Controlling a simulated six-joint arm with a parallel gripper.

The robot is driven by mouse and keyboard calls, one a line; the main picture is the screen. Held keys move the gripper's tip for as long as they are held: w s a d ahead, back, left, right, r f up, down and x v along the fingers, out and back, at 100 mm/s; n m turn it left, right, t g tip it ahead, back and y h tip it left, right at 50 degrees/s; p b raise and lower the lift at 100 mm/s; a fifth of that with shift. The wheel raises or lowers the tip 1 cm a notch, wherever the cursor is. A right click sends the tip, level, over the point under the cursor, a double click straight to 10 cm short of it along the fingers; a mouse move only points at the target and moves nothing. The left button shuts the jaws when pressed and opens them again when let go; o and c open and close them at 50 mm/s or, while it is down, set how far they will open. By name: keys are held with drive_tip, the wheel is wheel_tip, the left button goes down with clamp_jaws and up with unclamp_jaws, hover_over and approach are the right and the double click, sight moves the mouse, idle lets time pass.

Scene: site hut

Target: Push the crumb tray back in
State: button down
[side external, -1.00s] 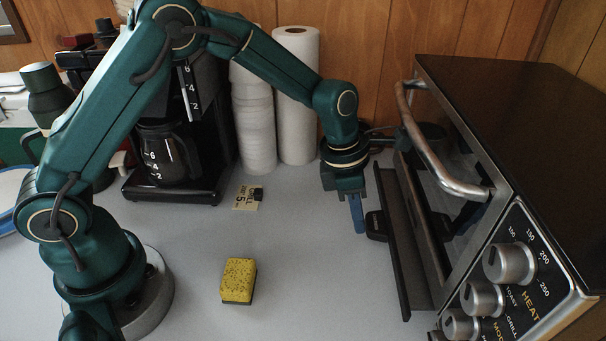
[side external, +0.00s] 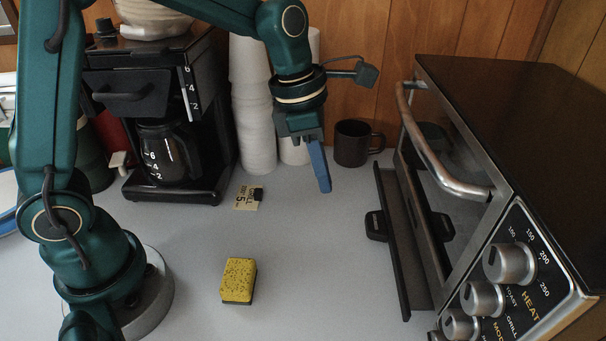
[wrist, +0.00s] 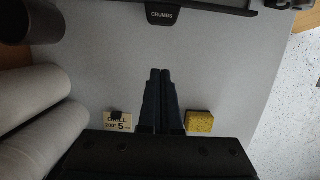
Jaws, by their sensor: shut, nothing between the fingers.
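The crumb tray (side external: 391,240) is a long dark strip with a small black handle tab (side external: 376,226), low along the front of the toaster oven (side external: 505,140). It stands out from the oven's front, with a gap visible behind it. In the wrist view the tray's tab (wrist: 160,16), lettered CRUMBS, shows at the top. My gripper (side external: 326,190) is shut and empty, its blue fingers pointing down above the counter, left of the tray and apart from it. In the wrist view the closed fingertips (wrist: 160,75) lie below the tab.
A dark mug (side external: 352,143) stands behind, near the oven. A yellow sponge (side external: 238,280) and a small card (side external: 246,198) lie on the counter.

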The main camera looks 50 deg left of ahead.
sight(383, 224)
drive_tip(key=shift+t+h, duration=0.5)
drive_tip(key=shift+h, duration=0.1)
drive_tip(key=x, duration=0.3)
drive_tip(key=s+a+x, duration=0.1)
drive_tip(key=x, duration=0.5)
drive_tip(key=shift+s+a+f, duration=0.2)
drive_tip(key=shift+s+f, duration=0.05)
drive_tip(key=shift+f, duration=0.2)
drive_tip(key=shift+w+d, duration=1.4)
drive_tip(key=shift+w, duration=0.05)
drive_tip(key=shift+w+d, duration=1.7)
drive_tip(key=shift+r, duration=0.1)
